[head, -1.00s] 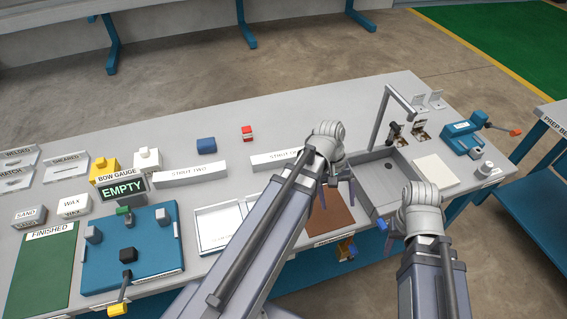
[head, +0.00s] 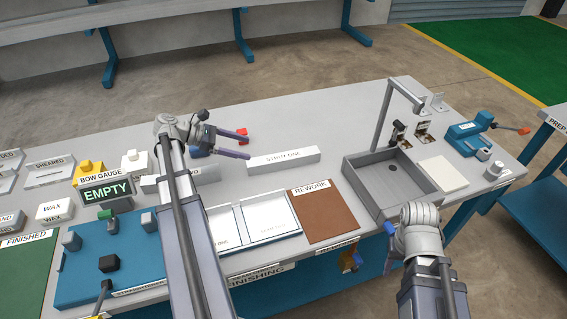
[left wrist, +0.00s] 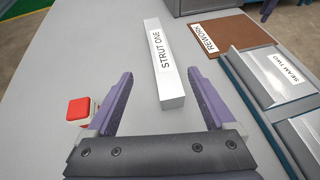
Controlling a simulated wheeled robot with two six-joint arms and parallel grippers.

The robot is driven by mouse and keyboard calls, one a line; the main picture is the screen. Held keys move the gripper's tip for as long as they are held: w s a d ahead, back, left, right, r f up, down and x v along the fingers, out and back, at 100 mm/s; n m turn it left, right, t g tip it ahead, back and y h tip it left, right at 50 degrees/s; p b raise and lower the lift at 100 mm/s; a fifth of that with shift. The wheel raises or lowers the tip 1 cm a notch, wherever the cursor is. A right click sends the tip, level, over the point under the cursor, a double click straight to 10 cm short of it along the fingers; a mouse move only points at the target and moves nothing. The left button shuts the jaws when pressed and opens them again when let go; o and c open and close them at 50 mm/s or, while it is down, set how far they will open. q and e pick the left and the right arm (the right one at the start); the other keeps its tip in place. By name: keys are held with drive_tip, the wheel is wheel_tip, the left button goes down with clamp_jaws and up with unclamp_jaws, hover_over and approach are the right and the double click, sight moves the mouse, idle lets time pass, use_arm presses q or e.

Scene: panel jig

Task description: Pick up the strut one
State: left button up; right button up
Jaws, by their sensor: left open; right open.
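Strut one (head: 284,159) is a long white bar with a printed label, lying flat on the grey bench. It also shows in the left wrist view (left wrist: 164,65), its near end lying between and just beyond the fingertips. My left gripper (head: 246,144) is open and empty, with its purple fingers pointing right at the left end of the strut. The same fingers show in the left wrist view (left wrist: 160,82), one on each side of the strut's line. My right arm is at the lower right in the head view; its fingers are mostly hidden beneath its wrist (head: 416,225).
A red block (head: 243,133) stands close to my left fingers. Strut two (head: 205,174) is partly hidden behind my left arm. The bench behind strut one is clear.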

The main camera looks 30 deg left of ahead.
use_arm(q)
drive_tip(key=b, duration=0.3)
approach(282, 156)
drive_tip(key=shift+f+x, duration=0.2)
drive_tip(key=shift+x, duration=0.95)
drive_tip(key=shift+d, duration=0.25)
drive_tip(key=shift+w+f, duration=0.1)
drive_tip(key=b+x, duration=0.1)
drive_tip(key=x, duration=0.3)
drive_tip(key=shift+w+d+b, duration=0.1)
drive_tip(key=shift+b, duration=0.3)
drive_tip(key=shift+w+d+f, duration=0.15)
drive_tip(key=shift+w+d, duration=0.15)
drive_tip(key=shift+d, duration=0.05)
drive_tip(key=shift+c, duration=0.2)
clamp_jaws()
